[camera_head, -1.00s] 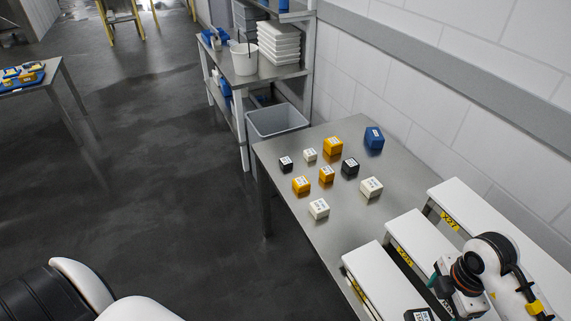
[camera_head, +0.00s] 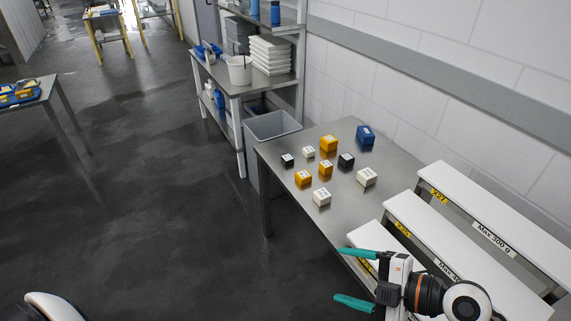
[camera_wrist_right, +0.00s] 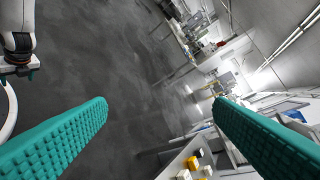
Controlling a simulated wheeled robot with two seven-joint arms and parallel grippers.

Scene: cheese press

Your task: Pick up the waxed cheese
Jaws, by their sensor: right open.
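Several small labelled blocks sit on the steel table (camera_head: 284,178): orange ones (camera_head: 329,144) (camera_head: 303,178) (camera_head: 326,167), white ones (camera_head: 366,177) (camera_head: 322,197) (camera_head: 309,152), black ones (camera_head: 346,160) (camera_head: 287,160) and a larger blue one (camera_head: 366,135). I cannot tell which is the waxed cheese; labels are too small to read. My right gripper (camera_head: 345,274) is open and empty, its teal fingers pointing left at the table's near end, apart from the blocks. In the right wrist view, its fingers (camera_wrist_right: 162,108) are wide apart. My left gripper (camera_wrist_right: 20,66) shows only partly there.
White stepped platforms (camera_head: 450,240), labelled "Max 300 g", stand at the table's right.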

